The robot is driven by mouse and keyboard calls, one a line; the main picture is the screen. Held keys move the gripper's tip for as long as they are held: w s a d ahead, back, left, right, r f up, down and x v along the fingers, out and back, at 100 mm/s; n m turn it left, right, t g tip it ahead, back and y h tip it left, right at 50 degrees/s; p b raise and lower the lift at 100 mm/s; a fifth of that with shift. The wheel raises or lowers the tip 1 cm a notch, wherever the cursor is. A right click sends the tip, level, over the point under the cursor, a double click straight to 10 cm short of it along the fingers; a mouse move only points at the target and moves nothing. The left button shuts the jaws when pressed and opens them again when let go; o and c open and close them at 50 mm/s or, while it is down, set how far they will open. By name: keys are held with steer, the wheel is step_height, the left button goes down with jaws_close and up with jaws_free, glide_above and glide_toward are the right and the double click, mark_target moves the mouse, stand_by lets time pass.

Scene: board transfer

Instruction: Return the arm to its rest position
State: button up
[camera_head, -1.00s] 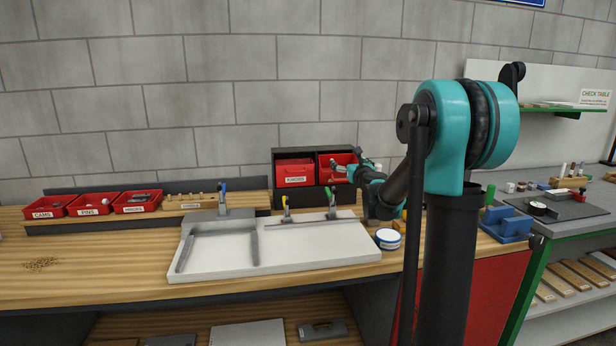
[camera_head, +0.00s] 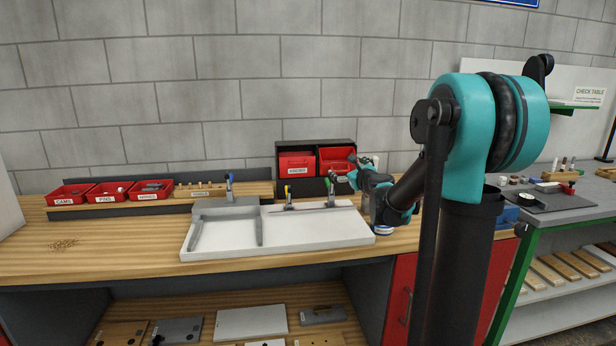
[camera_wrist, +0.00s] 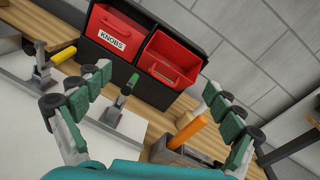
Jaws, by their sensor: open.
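My gripper (camera_head: 342,181) is at the end of my teal and black arm, which is stretched out over the workbench. In the wrist view my gripper (camera_wrist: 160,84) has its two green-padded fingers wide apart with nothing held between them. A red bin marked KNOBS (camera_wrist: 118,36) and an open red bin (camera_wrist: 168,60) stand beyond the fingers. A green-handled clamp (camera_wrist: 122,98) shows between the fingers, and an orange handle (camera_wrist: 190,131) is near the right finger.
The white tray fixture (camera_head: 222,250) lies on the wooden bench (camera_head: 110,262). Several small red bins (camera_head: 108,199) stand at the back left. A check table (camera_head: 560,215) with small items is at the right. Boards (camera_head: 250,322) lie on the lower shelf.

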steer(key=s+a+f+n+g+y, duration=0.15)
steer(key=s+f+n+g, duration=0.25)
steer(key=s+f+n, duration=0.45)
steer(key=s+a+f+n+g+h, duration=0.1)
steer(key=s+a+f+n+g, duration=0.2)
steer(key=s+f+n, duration=0.6)
steer(key=s+d+f+n+g+h, duration=0.1)
steer(key=s+d+f+n+g, duration=0.1)
steer(key=s, duration=0.6)
steer(key=s+d+f+n+g+h, duration=0.1)
steer(key=s+d+f+n, duration=0.3)
steer(key=s, duration=0.4)
steer(key=s+d+f+n+g+h, duration=0.2)
steer(key=s+d+f+n+h, duration=0.1)
steer(key=s, duration=0.6)
steer(key=shift+d+f+n+g, duration=0.3)
steer(key=shift+d+f+n, duration=0.15)
steer(key=shift+f+n, duration=0.6)
steer(key=shift+r, duration=0.25)
